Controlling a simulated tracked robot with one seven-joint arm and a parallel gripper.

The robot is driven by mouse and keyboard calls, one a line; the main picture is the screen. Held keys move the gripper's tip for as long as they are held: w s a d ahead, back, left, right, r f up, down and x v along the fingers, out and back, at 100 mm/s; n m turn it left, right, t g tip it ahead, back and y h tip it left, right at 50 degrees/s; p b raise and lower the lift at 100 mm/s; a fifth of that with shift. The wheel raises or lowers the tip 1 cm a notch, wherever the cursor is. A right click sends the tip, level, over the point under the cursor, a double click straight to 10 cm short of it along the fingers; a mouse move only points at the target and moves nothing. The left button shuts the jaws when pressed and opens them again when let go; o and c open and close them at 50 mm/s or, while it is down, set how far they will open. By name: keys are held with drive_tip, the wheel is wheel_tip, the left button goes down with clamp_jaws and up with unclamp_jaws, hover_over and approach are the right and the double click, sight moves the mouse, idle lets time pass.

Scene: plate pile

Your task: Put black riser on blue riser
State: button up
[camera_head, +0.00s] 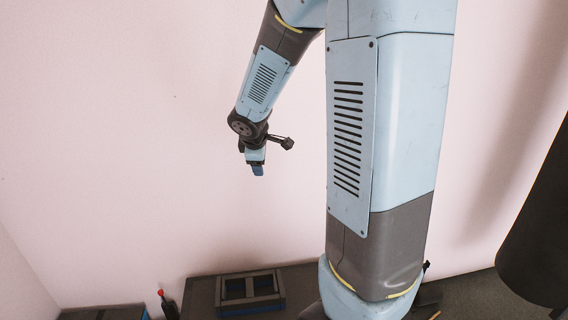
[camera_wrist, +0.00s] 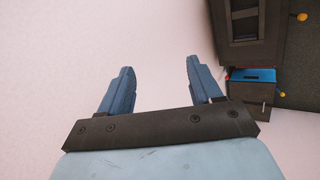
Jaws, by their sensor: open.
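My gripper (camera_head: 257,168) hangs in the air against the pale wall in the head view, well above the dark surface at the bottom. In the wrist view its two blue fingers (camera_wrist: 160,78) are apart with nothing between them. A black frame-like piece with openings (camera_head: 250,288), perhaps the black riser, sits low in the head view and has a bluish front edge. The wrist view shows a similar dark frame (camera_wrist: 262,30) at the upper right. Beside it is a dark box with a blue top (camera_wrist: 252,75); I cannot tell whether this is the blue riser.
A dark bottle-like thing with a red top (camera_head: 168,303) stands left of the frame. Another dark piece (camera_head: 100,314) is cut off at the lower left. Yellow knobs (camera_wrist: 302,17) show at the wrist view's right. The space around my gripper is clear.

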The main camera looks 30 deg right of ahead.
drive_tip(key=s+a+r+m+y, duration=0.1)
drive_tip(key=s+r+m, duration=0.3)
drive_tip(key=s, duration=0.5)
drive_tip(key=s+a+r+m+y, duration=0.1)
drive_tip(key=s+r+m, duration=0.3)
drive_tip(key=s, duration=0.4)
drive_tip(key=s+a+r+m+y, duration=0.1)
drive_tip(key=s+a+r+m, duration=0.2)
drive_tip(key=s, duration=0.6)
drive_tip(key=shift+s+a+r+m, duration=0.35)
drive_tip(key=shift+r+m, duration=0.15)
drive_tip(key=shift+r, duration=0.3)
drive_tip(key=shift+w, duration=0.1)
drive_tip(key=shift+c, duration=0.5)
